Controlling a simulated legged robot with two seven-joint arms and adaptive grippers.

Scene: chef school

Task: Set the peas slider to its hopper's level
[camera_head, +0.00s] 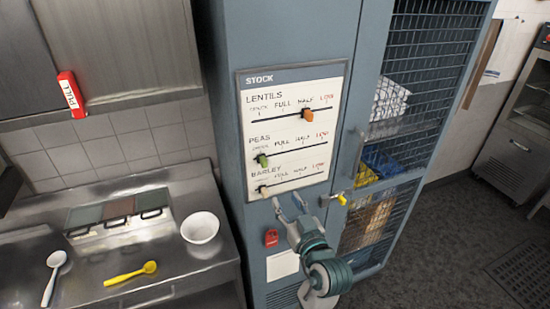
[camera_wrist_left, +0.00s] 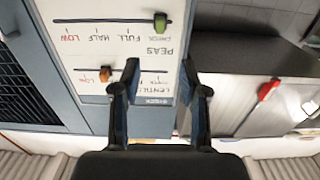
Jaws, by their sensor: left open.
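The stock board (camera_head: 325,83) on the cabinet front has three slider rows. The green peas slider (camera_head: 262,160) stands at the far left of its track, by the CHECK mark. It also shows in the left wrist view (camera_wrist_left: 160,22), where the board appears upside down. The orange lentils slider (camera_head: 308,115) is near HALF, and the pale barley slider (camera_head: 263,190) is at the left end. My left gripper (camera_head: 289,198) is open and empty, just below the barley row. In the wrist view its fingers (camera_wrist_left: 160,70) are spread apart. My right gripper is not in view.
A mesh door (camera_head: 425,60) with a yellow-tipped latch (camera_head: 342,199) is to the right.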

